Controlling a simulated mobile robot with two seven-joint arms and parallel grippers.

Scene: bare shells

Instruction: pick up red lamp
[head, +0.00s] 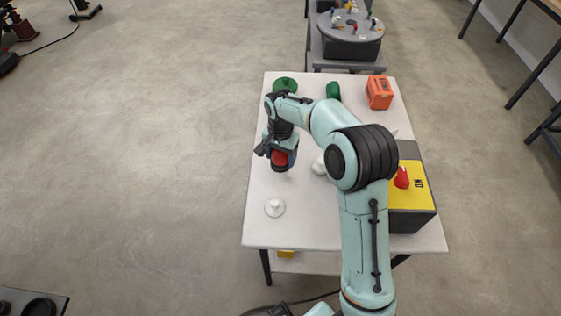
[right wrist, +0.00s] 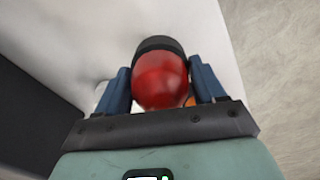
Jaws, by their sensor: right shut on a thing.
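The red lamp (head: 280,158) is a rounded red bulb with a dark base, in the head view over the left part of the white table. My right gripper (head: 278,151) is shut on it, coming from above. In the right wrist view the red lamp (right wrist: 160,80) sits between the two blue fingers of my right gripper (right wrist: 161,84), its black end pointing away from the palm. Whether the lamp touches the tabletop is hard to tell. My left gripper is not in view.
The white table (head: 258,222) also bears a white knob-like piece (head: 275,208), another white piece (head: 319,166), green pieces (head: 285,84), an orange box (head: 379,92) and a yellow-topped box (head: 405,196) with a red piece. A grey round stand (head: 352,48) is behind.

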